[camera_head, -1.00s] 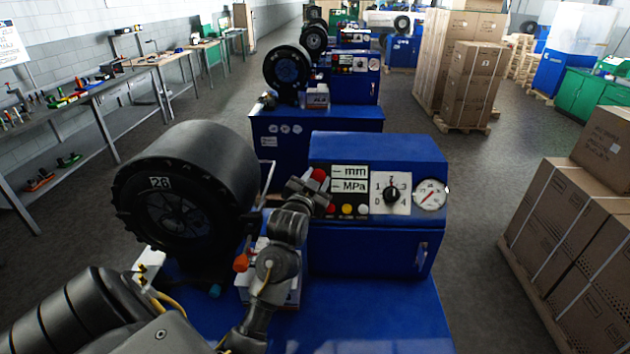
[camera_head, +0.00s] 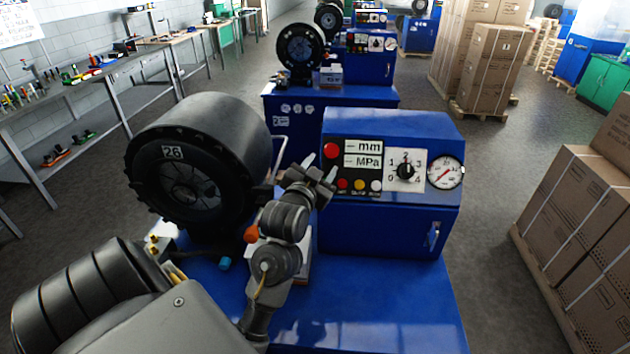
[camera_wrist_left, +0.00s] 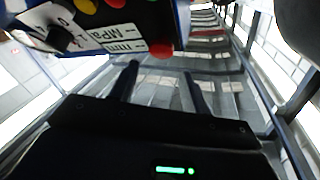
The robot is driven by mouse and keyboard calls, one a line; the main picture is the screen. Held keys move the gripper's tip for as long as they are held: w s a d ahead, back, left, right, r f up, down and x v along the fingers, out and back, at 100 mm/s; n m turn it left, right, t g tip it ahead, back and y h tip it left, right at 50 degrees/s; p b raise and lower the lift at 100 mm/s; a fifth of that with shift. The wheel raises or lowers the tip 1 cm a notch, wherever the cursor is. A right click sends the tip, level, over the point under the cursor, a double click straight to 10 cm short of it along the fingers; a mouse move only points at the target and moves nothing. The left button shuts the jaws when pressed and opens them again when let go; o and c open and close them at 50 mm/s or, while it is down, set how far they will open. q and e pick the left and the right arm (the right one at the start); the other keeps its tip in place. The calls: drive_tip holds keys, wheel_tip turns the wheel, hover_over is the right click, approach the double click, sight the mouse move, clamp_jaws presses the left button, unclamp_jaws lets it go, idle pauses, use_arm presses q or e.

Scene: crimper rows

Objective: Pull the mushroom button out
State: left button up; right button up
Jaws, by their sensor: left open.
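The red mushroom button (camera_head: 332,150) is at the upper left of the control panel on the blue crimper, left of the "mm" label. In the left wrist view the red button (camera_wrist_left: 161,50) shows near the top centre. My left gripper (camera_head: 320,167) is open and empty at the panel's left edge, one fingertip left of the button and one below it. In the left wrist view its two fingers (camera_wrist_left: 160,82) stand apart, with the button beyond the gap between their tips. I see no contact. My right gripper is not in view.
The panel also has a smaller red button (camera_head: 342,184), a yellow button (camera_head: 358,185), a rotary dial (camera_head: 404,171) and a gauge (camera_head: 445,172). The black crimper head (camera_head: 205,150) marked 26 stands left of my arm. Strapped boxes (camera_head: 575,215) are on the right.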

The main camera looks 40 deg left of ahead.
use_arm(q)
drive_tip(key=shift+b+v, duration=0.4)
drive_tip(key=shift+v, duration=1.6)
